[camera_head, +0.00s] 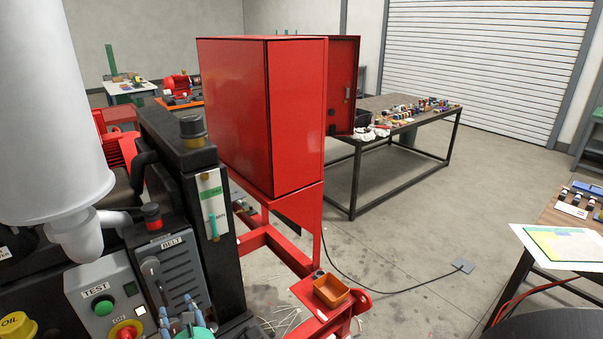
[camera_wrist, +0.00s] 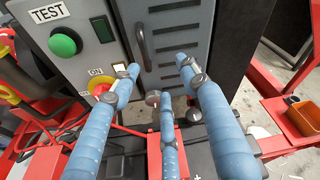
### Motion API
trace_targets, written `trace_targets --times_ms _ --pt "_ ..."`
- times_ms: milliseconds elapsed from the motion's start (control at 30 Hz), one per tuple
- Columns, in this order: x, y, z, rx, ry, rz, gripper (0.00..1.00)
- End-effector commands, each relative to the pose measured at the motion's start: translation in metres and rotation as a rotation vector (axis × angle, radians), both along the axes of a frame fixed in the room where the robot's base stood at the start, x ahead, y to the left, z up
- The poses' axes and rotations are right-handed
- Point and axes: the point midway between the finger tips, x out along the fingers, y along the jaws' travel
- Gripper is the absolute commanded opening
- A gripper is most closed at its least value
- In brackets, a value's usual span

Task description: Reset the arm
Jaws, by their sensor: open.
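In the head view my gripper (camera_head: 176,314) is low at the left, partly cut off by the bottom edge, in front of the BELT panel. Whether any finger touches the panel cannot be told. The green TEST button (camera_wrist: 65,43) is left of the fingers. The yellow-and-red button (camera_wrist: 101,87) is near the left fingertip.
A tall red cabinet (camera_head: 240,115) with an open door (camera_head: 342,85) stands behind the skid. An orange bin (camera_head: 331,291) sits on the red frame. A workbench (camera_head: 385,155) with small parts stands behind. Another table (camera_head: 545,213) is at right. Open floor lies between them, crossed by a black cable.

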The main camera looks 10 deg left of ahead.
Motion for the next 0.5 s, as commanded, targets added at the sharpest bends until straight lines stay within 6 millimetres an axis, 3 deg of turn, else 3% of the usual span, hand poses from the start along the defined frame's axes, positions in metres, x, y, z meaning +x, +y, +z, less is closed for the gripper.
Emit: trace_targets --times_ms 33,200,500 --pt "0.014 -0.013 0.013 -0.050 -0.021 0.001 0.45" --pt "0.044 -0.057 0.044 -0.260 -0.099 0.045 0.45" --pt "0.074 -0.154 0.092 -0.633 -0.224 0.155 0.45"
